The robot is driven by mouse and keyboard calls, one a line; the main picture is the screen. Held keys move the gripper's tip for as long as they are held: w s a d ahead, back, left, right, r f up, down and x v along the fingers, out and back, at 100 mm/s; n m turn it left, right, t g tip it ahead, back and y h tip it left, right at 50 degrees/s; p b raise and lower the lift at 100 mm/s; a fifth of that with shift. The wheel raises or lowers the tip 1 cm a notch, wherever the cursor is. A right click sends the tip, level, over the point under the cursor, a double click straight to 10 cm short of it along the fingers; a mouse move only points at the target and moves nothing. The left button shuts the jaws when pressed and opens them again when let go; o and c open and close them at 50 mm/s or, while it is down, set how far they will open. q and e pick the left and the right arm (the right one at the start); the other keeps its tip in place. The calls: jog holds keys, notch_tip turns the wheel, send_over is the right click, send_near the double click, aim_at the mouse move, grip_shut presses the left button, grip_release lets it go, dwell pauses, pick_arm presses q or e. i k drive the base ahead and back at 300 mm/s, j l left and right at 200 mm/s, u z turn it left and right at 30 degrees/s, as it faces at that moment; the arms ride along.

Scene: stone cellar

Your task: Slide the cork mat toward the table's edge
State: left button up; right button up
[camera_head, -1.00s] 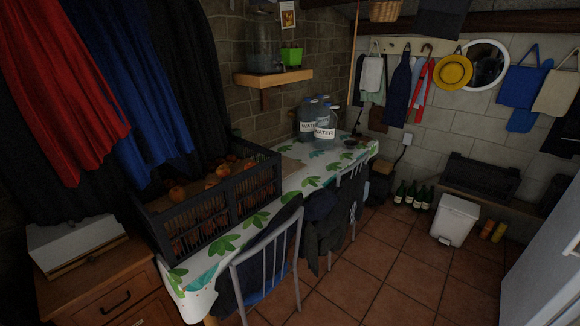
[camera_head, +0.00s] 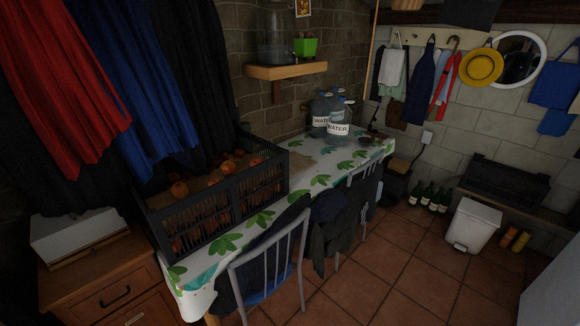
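A flat tan-brown patch (camera_head: 301,163), which looks like the cork mat, lies on the table against the wall, just beyond the crate. Its near side is partly hidden by the crate. The long table (camera_head: 338,172) has a white cloth with green leaves. Neither of my grippers shows in the head view.
A black crate (camera_head: 238,202) of round orange-red fruit fills the table's near end. Water jugs (camera_head: 338,127) and a small dark dish (camera_head: 366,140) stand farther along. Chairs (camera_head: 278,262) with dark clothes line the front side. The tiled floor (camera_head: 405,270) to the right is open.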

aim_at(298, 163)
jog(key=i+l+u, duration=0.5)
jog(key=l+u, duration=0.2)
jog(key=l, duration=0.25)
jog(key=i+l+u, duration=0.1)
jog(key=l+u, duration=0.25)
jog(key=l, duration=0.25)
jog(key=i+l+u, duration=0.1)
jog(key=l+u, duration=0.25)
jog(key=l, duration=0.25)
jog(key=l+u, duration=0.35)
jog(key=l, duration=0.25)
jog(key=k+l+u, duration=0.1)
jog(key=l+u, duration=0.25)
jog(key=l, duration=0.25)
jog(key=k+l+u, duration=0.15)
jog(key=l+u, duration=0.2)
jog(key=l, duration=0.25)
jog(key=k+l+u, duration=0.35)
jog(key=l, duration=0.2)
jog(key=i, duration=0.1)
